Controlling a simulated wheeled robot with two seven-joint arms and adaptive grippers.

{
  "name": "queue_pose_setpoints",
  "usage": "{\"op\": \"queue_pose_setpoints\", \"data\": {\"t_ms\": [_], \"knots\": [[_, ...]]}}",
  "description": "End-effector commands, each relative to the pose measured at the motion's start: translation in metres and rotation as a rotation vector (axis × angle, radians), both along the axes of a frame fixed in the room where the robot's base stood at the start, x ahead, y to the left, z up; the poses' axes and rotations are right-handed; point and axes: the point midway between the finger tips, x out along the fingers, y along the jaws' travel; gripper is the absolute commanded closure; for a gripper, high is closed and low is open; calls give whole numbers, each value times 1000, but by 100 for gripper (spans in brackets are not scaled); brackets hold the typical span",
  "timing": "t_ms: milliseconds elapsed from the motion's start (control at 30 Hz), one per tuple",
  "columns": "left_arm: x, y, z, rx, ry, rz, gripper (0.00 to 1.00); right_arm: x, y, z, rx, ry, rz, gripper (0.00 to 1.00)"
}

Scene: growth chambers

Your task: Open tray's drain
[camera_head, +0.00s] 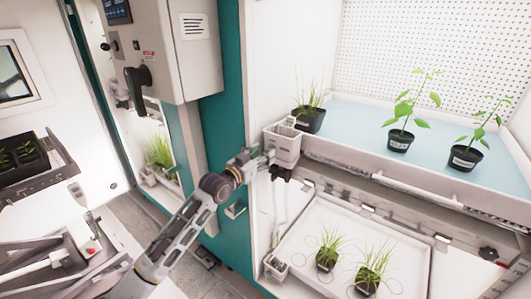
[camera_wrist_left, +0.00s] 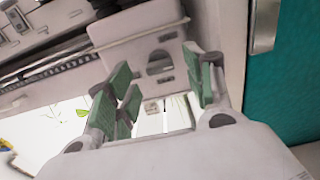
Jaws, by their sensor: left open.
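The upper tray (camera_head: 350,157) has a pale rim and a blue surface with potted plants on it. A white drain box (camera_head: 284,147) hangs at its front left corner, and it also shows in the left wrist view (camera_wrist_left: 130,25). My left gripper (camera_head: 280,171) is just below the drain box. In the left wrist view my left gripper (camera_wrist_left: 157,72) has its green pads spread on both sides of the box's pale lower part (camera_wrist_left: 160,64), which has a dark rounded opening. Nothing is clearly gripped. The drain's open or shut state cannot be told. My right gripper is not seen.
A lower tray (camera_head: 310,222) holds grassy pots, with a small box (camera_head: 276,265) at its front left corner. A pale hose (camera_head: 280,205) hangs below the drain box. A teal cabinet frame (camera_head: 222,125) stands to the left. A metal handle (camera_wrist_left: 264,25) shows in the wrist view.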

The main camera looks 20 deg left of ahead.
Motion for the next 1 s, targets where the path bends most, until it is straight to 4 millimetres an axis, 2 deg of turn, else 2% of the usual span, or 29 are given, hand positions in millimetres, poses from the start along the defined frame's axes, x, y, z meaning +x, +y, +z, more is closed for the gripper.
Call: {"op": "queue_pose_setpoints", "data": {"t_ms": [233, 667, 1000], "knots": [[15, -5, 1, 0, -1, 0, 47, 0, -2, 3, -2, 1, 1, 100], [19, -7, 0, 0, 0, 0, 47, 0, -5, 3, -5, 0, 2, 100], [19, -7, 0, 0, 0, 0, 90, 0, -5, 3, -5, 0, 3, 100]]}}
